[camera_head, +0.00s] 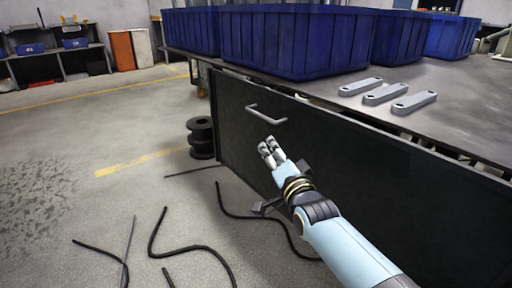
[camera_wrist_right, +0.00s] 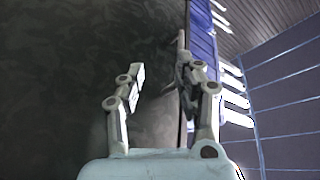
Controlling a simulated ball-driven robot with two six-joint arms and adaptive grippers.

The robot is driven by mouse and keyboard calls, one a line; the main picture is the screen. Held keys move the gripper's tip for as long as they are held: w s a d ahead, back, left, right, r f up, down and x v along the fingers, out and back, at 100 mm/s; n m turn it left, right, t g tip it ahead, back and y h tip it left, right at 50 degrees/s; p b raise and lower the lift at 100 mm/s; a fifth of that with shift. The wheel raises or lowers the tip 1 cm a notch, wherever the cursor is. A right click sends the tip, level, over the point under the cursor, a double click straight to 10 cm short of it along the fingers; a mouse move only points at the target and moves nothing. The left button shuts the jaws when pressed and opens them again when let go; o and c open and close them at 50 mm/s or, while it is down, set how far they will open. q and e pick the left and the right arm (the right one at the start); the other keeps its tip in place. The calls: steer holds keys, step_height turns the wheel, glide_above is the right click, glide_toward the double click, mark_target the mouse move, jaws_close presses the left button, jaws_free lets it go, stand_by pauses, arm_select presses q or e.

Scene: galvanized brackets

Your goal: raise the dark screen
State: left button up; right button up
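The dark screen (camera_head: 340,160) is a large, near-black panel hanging upright at the front of the workbench. It fills much of the left side of the right wrist view (camera_wrist_right: 60,70). A pale bar handle (camera_head: 266,115) is fixed near its top, left of the middle. My right gripper (camera_head: 267,146) is in front of the screen, just below the handle in the head view. Its fingers stand apart in the right wrist view (camera_wrist_right: 166,88), with nothing clearly held. A thin pale piece, possibly the handle, shows near the right-hand finger. My left gripper is not in view.
Several blue crates (camera_head: 290,42) and three grey brackets (camera_head: 384,93) are on the workbench top (camera_head: 460,85). Black rings (camera_head: 201,137) are stacked on the floor beside the screen's left edge. Black cables (camera_head: 157,236) lie on the floor. Open floor lies to the left.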

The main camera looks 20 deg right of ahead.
mark_target(257, 114)
steer(key=shift+m+t, duration=0.6)
steer(key=shift+t, duration=0.2)
steer(key=b+x, duration=0.1)
steer(key=x, duration=0.3)
steer(key=r+b+x, duration=0.1)
steer(key=b+x, duration=0.1)
steer(key=x, duration=0.2)
steer(key=r+b+x, duration=0.1)
steer(key=b+x, duration=0.1)
steer(key=x, duration=0.1)
steer(key=shift+w+a+r, duration=0.15)
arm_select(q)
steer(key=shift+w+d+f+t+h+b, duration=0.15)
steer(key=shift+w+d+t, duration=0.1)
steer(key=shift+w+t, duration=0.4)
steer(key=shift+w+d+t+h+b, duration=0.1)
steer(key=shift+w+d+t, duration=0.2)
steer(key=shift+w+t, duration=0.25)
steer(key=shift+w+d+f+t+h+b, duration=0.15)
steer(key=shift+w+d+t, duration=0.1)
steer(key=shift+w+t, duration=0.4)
arm_select(e)
steer(key=shift+w+r, duration=0.25)
steer(key=shift+w, duration=0.35)
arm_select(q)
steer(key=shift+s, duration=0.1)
arm_select(e)
jaws_close()
